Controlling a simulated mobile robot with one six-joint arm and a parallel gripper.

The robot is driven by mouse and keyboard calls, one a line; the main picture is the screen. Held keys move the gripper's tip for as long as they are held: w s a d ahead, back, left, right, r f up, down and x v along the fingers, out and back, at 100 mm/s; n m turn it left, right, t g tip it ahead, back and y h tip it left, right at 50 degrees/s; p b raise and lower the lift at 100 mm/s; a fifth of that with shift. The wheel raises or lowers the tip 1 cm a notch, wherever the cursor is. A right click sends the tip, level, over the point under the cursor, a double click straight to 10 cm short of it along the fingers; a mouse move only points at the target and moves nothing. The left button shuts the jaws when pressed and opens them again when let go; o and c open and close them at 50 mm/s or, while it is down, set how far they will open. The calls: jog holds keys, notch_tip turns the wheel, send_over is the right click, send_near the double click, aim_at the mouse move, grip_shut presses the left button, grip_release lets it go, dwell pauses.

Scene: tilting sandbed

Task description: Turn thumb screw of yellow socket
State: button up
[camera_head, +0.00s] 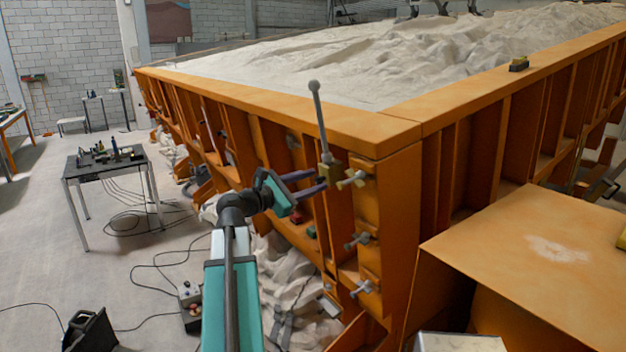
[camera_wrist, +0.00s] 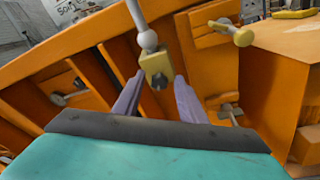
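The yellow socket (camera_head: 331,173) sits on the outer side of the orange sandbed frame near its corner, and a grey rod with a ball top (camera_head: 320,115) stands up from it. In the wrist view the socket (camera_wrist: 155,63) is straight ahead, with a small dark knob (camera_wrist: 158,81) on its lower front, perhaps its thumb screw. My gripper (camera_head: 318,181) points at the socket from the left. Its two purple fingers are apart, and nothing is clearly held. In the wrist view the fingertips (camera_wrist: 159,77) lie either side of the knob; whether they touch it is unclear.
A pale yellow T-shaped screw (camera_head: 351,179) sticks out just right of the socket, with grey ones (camera_head: 357,240) below. Orange ribs flank my gripper. An orange box (camera_head: 545,255) stands at right.

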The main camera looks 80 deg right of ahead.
jog(key=shift+s+d, duration=0.3)
jog(key=shift+d, duration=0.05)
jog(key=c, duration=0.9)
jog(key=shift+a+f, duration=0.1)
jog(key=shift+a, duration=0.2)
jog(key=shift+c, duration=0.3)
jog(key=shift+d, duration=0.2)
